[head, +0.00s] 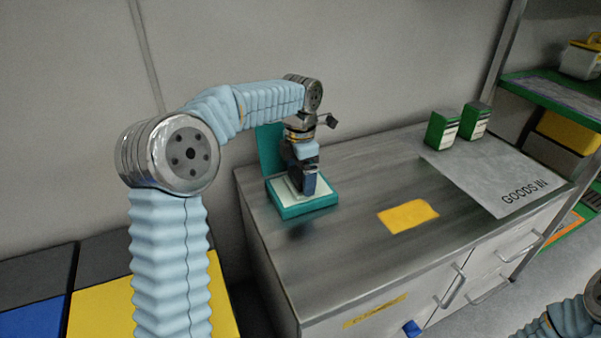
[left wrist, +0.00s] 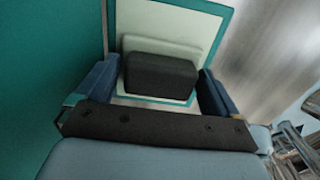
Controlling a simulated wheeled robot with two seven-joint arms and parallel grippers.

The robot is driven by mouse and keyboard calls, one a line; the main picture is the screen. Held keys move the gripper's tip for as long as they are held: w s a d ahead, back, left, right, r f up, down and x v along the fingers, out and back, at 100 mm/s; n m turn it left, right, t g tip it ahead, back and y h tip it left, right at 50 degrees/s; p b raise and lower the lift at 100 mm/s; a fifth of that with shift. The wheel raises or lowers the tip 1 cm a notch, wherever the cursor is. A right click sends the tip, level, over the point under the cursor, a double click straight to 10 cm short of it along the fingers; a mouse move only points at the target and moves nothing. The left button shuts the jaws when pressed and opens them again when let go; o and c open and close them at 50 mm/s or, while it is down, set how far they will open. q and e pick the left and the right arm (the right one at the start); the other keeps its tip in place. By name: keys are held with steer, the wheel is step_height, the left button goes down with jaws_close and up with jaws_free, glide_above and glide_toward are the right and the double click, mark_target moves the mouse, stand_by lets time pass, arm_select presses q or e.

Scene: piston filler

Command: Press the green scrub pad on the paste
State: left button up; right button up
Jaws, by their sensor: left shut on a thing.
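My left gripper (head: 304,182) points down over a teal stand (head: 309,208) with a pale plate (left wrist: 195,25) and an upright back panel. In the left wrist view, the blue fingers of this gripper (left wrist: 155,86) are shut on a small block, dark on one face and pale green on another, which I take for the scrub pad (left wrist: 160,76). The pad is over the pale plate; whether it touches the plate I cannot tell. No paste can be told apart from the plate. My right gripper is not in view.
The stand is at the left end of a grey metal worktop (head: 345,240). A yellow patch (head: 408,215) lies mid-worktop. A shelf rack (head: 550,92) stands at the right.

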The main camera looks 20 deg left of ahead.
mark_target(300, 172)
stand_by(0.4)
arm_select(q)
step_height(300, 172, up, 5)
steer(key=p, duration=0.5)
steer(key=shift+r, duration=1)
